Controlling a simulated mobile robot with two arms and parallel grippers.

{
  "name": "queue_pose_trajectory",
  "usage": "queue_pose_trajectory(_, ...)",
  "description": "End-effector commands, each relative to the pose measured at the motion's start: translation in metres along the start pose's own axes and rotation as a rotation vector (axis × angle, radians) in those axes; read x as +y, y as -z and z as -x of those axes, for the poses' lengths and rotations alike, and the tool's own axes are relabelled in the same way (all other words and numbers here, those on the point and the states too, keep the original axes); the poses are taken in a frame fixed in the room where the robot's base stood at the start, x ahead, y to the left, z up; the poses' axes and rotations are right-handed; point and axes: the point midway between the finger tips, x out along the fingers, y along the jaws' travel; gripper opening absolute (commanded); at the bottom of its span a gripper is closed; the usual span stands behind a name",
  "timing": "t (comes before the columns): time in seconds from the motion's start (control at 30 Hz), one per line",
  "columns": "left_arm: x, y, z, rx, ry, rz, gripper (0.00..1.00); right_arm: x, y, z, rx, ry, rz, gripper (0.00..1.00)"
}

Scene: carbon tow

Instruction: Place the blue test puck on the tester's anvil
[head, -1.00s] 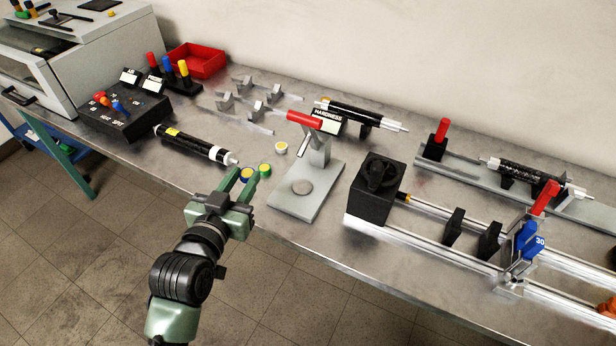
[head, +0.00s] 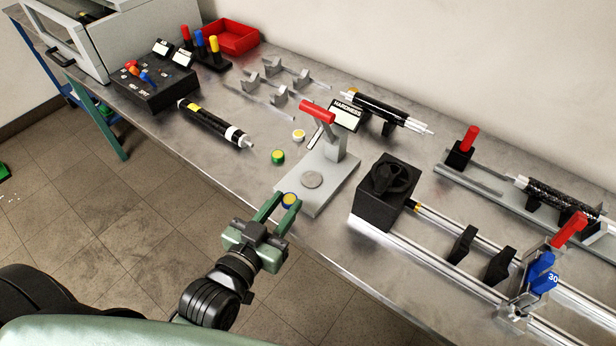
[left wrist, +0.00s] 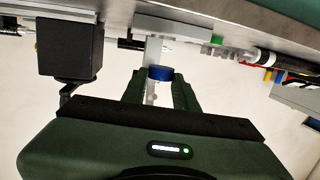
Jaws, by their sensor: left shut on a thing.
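The blue test puck (head: 289,199), with a yellowish top, is between the fingertips of my left gripper (head: 284,206), which is shut on it. The left wrist view also shows the blue puck (left wrist: 160,73) between the green fingers (left wrist: 160,88). The hardness tester (head: 325,165) has a grey base, a red lever and a HARDNESS sign. Its round anvil (head: 312,180) is bare. The held puck is in front and to the left of the anvil, near the base's front corner in the picture; its height is hard to tell. My right gripper is not in view.
A green puck (head: 278,156) and a whitish puck (head: 298,135) stand left of the tester. A black box with a knob (head: 387,193) and metal rails stand to its right. A black cylinder (head: 215,125) lies at the left. The table's front edge is close to my left gripper.

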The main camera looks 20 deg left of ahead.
Motion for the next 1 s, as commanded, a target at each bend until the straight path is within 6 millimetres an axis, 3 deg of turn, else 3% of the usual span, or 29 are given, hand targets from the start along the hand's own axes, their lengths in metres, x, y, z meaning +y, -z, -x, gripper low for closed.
queue_pose_trajectory(0.2, 0.0, 0.012, -0.06, 0.004, 0.0, 0.002, 0.0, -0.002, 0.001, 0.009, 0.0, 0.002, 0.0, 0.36)
queue_pose_trajectory(0.4, 0.0, 0.015, -0.094, 0.001, 0.0, 0.0, 0.0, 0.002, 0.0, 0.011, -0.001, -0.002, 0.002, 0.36)
queue_pose_trajectory(0.53, 0.0, 0.012, -0.101, -0.003, -0.001, 0.001, 0.0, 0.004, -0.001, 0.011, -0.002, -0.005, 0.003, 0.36)
queue_pose_trajectory(0.8, 0.0, -0.02, -0.105, -0.003, 0.0, 0.0, 0.0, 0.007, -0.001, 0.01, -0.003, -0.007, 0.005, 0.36)
queue_pose_trajectory(1.0, 0.0, -0.02, -0.105, -0.001, 0.0, 0.0, 0.0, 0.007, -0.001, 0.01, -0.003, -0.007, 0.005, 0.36)
